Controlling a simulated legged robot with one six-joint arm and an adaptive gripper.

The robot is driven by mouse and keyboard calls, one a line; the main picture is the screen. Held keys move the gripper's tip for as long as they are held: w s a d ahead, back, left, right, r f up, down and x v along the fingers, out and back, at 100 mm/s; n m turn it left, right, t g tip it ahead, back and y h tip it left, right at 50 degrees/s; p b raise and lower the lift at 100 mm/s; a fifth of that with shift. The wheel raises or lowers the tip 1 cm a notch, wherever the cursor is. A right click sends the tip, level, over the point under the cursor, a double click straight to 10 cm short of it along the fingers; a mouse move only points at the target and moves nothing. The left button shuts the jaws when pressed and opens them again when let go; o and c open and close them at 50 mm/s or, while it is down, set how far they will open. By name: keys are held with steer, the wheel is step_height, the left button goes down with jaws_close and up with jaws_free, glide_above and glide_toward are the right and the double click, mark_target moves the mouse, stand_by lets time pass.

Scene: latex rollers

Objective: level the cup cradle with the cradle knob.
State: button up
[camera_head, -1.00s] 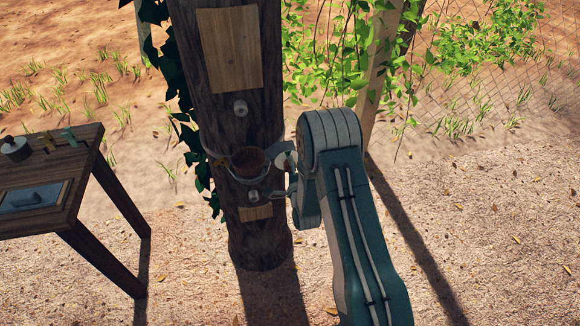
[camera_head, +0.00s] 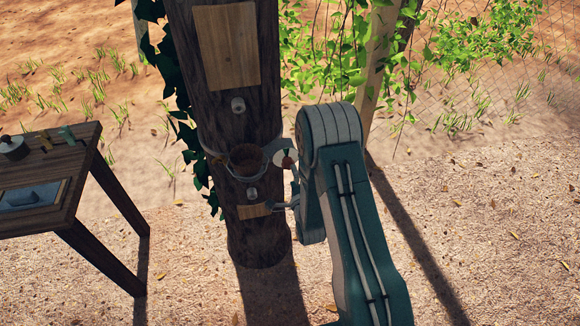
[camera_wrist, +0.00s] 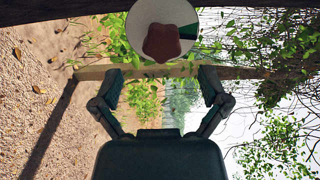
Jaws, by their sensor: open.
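The cup cradle (camera_head: 222,172) is a pale ring around a brown cup (camera_head: 247,160) on the dark wooden post. A white dial (camera_head: 284,157) with a red-brown knob sits at its right side. In the wrist view the red-brown, lobed cradle knob (camera_wrist: 163,44) stands on the white dial (camera_wrist: 143,14), which has a dark green sector on its right. My gripper (camera_wrist: 160,76) is open and empty, its fingers apart below the knob in that picture, not around it.
The post (camera_head: 265,255) carries wooden plates and pale round fittings (camera_head: 238,105) above and below the cup. A wooden table (camera_head: 75,200) with a tray and small tools stands at the left. Leafy vines and a leaning pale pole (camera_head: 378,60) are behind at the right.

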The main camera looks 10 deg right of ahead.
mark_target(289, 167)
steer(key=s, duration=0.6)
steer(key=shift+s, duration=0.35)
steer(key=w+n, duration=0.4)
steer(key=n, duration=0.2)
steer(key=w+n, duration=0.4)
steer(key=n, duration=0.2)
steer(key=w+n, duration=0.4)
steer(key=n, duration=0.2)
steer(key=shift+a, duration=0.2)
steer(key=c, duration=1.2)
